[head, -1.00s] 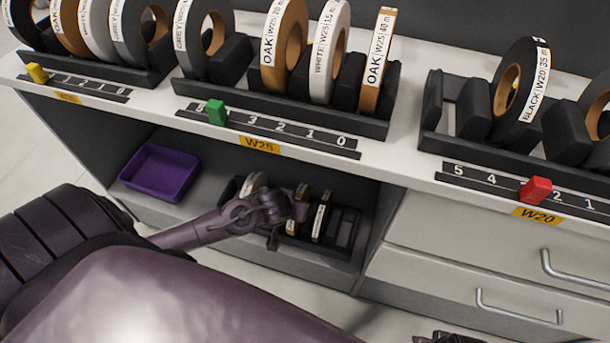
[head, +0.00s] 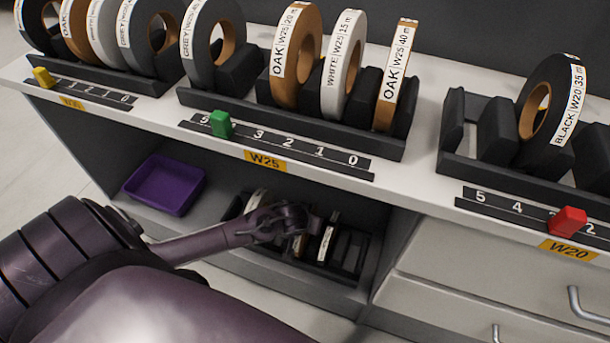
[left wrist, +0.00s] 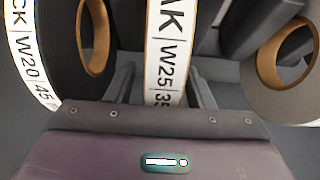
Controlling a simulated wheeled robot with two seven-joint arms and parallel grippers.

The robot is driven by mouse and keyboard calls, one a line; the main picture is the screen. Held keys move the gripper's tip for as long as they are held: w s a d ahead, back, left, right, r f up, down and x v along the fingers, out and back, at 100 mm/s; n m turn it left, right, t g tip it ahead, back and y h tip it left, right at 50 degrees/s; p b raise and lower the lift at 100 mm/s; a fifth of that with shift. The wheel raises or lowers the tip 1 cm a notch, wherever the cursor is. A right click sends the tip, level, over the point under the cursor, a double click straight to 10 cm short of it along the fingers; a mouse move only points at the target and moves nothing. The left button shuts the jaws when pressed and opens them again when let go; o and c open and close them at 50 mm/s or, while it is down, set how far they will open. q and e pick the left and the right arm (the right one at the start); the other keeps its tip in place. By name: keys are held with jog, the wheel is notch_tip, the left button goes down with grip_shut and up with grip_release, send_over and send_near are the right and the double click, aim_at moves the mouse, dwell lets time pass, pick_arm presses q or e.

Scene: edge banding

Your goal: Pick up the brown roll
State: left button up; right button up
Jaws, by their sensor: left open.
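The brown roll, with a white label reading "AK | W25 | 35", stands upright in the left wrist view (left wrist: 165,50). In the head view (head: 299,246) it stands in the lower rack, largely hidden behind my left gripper (head: 306,226). In the left wrist view my left gripper (left wrist: 161,85) is open, with one finger on each side of the brown roll. I cannot tell whether the fingers touch it. My right gripper is not in view.
Beside the brown roll are a black W20 roll (left wrist: 60,50) and a pale roll (left wrist: 285,70). The lower rack (head: 345,250) sits under the shelf top (head: 400,170). A purple tray (head: 165,185) is at its left. Other rolls, including a W25 oak roll (head: 297,55), stand above.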

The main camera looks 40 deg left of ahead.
pick_arm(q)
grip_shut()
jog(key=shift+r, duration=0.1)
jog(key=shift+r, duration=0.1)
dwell(0.3)
